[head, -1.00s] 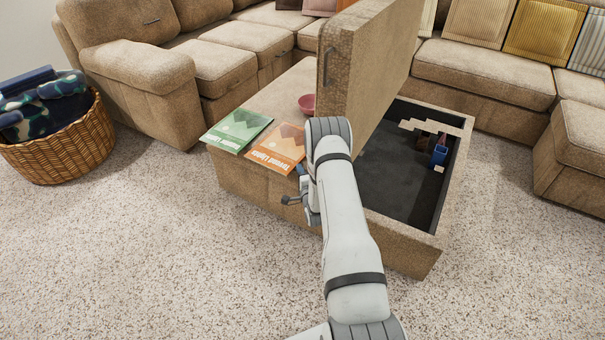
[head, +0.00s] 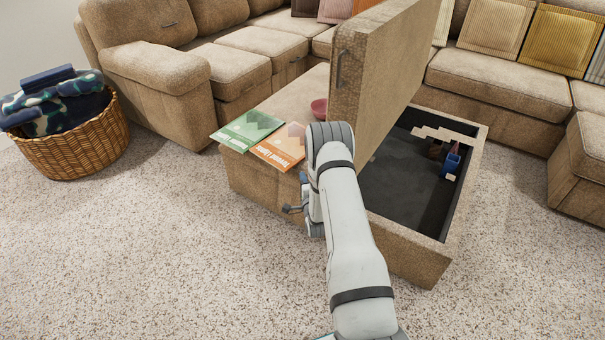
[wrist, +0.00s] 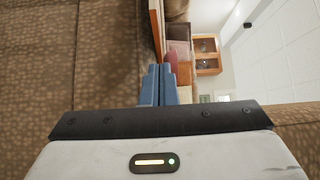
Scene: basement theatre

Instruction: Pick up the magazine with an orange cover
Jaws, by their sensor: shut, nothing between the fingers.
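The magazine with an orange cover (head: 281,147) lies flat on the closed part of the ottoman top, at its front edge. My arm hides its right end in the head view. In the wrist view, which is turned sideways, its thin orange edge (wrist: 157,30) shows just beyond the fingertips. My gripper (wrist: 159,69) is shut and empty, with its blue fingers together at about the height of the ottoman's top edge. In the head view my gripper (head: 303,178) is mostly behind my arm, just in front of the ottoman. I cannot tell whether the fingers touch it.
A green magazine (head: 247,130) lies left of the orange one. A red bowl (head: 319,108) stands behind. The ottoman's raised lid (head: 385,65) stands right of them, beside an open storage well (head: 405,190). A wicker basket (head: 75,150) is far left. Carpet in front is clear.

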